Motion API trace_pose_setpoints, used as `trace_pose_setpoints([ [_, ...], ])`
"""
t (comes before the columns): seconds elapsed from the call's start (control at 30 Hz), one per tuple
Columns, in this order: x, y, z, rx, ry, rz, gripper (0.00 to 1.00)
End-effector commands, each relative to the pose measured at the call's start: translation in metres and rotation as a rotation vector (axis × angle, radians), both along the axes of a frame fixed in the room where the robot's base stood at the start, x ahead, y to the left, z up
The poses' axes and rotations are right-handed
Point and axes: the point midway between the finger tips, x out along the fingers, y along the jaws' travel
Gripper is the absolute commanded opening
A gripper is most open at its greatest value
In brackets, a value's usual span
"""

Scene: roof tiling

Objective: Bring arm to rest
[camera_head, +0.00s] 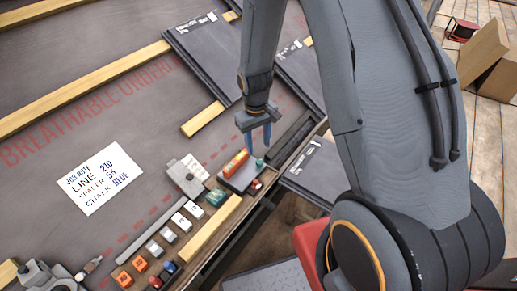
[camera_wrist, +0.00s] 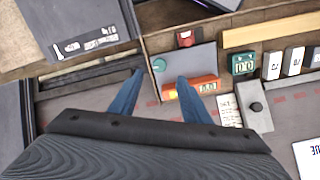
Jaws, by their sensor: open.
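My gripper (camera_head: 258,136) is open, with two blue fingers pointing down and apart. In the head view it is above the roof's lower edge, close to a grey device with an orange-red part (camera_head: 236,163) and a teal knob. In the wrist view the open fingers (camera_wrist: 158,95) show from behind, with the grey device (camera_wrist: 183,62) beyond and between them. I see nothing held between the fingers. My arm reaches down from the upper right in the head view.
Dark tiles (camera_head: 204,52) lie on the underlay and wooden battens (camera_head: 90,87). Several small labelled blocks (camera_head: 180,221) line the lower edge beside a grey block with a knob (camera_head: 187,176). A job note (camera_head: 105,179) lies at left. A cardboard box (camera_head: 485,60) stands at far right.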

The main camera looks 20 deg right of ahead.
Motion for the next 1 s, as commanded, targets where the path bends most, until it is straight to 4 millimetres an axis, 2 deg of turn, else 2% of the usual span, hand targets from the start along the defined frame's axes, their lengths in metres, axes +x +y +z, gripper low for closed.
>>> trace_pose_setpoints([
  [0.6,-0.001,0.0,0.006,0.0,-0.002,-0.002,0.43],
  [0.67,-0.004,-0.001,0.015,0.001,-0.003,-0.011,0.43],
  [0.77,-0.016,-0.002,0.042,0.002,-0.007,-0.034,0.43],
  [1.0,-0.068,-0.006,0.119,0.012,-0.013,-0.116,0.43],
])
